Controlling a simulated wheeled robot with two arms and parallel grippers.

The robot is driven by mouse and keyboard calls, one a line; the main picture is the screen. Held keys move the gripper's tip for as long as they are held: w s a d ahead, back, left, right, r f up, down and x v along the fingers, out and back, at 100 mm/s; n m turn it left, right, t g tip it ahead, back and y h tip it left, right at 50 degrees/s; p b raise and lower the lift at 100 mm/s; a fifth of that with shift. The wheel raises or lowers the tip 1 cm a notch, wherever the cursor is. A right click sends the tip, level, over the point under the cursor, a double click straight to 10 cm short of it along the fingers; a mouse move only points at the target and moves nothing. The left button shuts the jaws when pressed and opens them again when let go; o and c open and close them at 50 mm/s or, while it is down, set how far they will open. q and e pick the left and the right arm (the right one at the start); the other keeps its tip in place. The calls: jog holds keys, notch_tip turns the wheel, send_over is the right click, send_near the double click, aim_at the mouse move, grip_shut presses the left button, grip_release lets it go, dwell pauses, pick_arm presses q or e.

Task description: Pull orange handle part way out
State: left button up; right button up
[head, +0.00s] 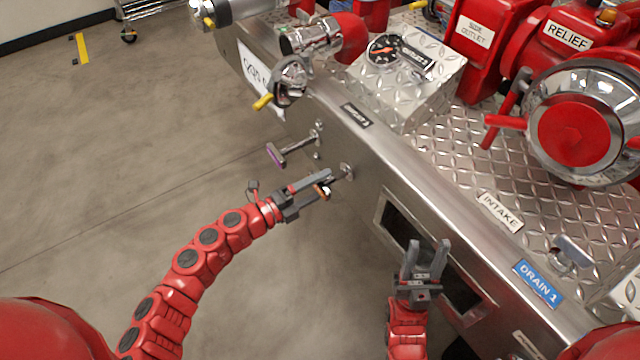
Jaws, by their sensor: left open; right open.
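The orange handle (325,191) is at the front panel of the bumper, mostly hidden by my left gripper. Only a small orange piece shows, beside the fingers, and its mount meets the panel just to the right. My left gripper (322,184) is open with its fingers at the handle, and I cannot tell whether they touch it. My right gripper (427,258) is open and empty, fingers pointing up, in front of the panel's dark rectangular opening.
A purple-ended handle (276,155) sticks out of the panel up and left of my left gripper. A chrome valve with a yellow lever (263,101) is further up. The dark opening (396,225) lies right of centre.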

pick_arm(q)
jog(key=shift+a, duration=0.1)
jog(key=p+v, duration=0.2)
jog(key=v, duration=1.5)
jog(key=shift+s+a, duration=0.1)
jog(key=shift+s, duration=0.05)
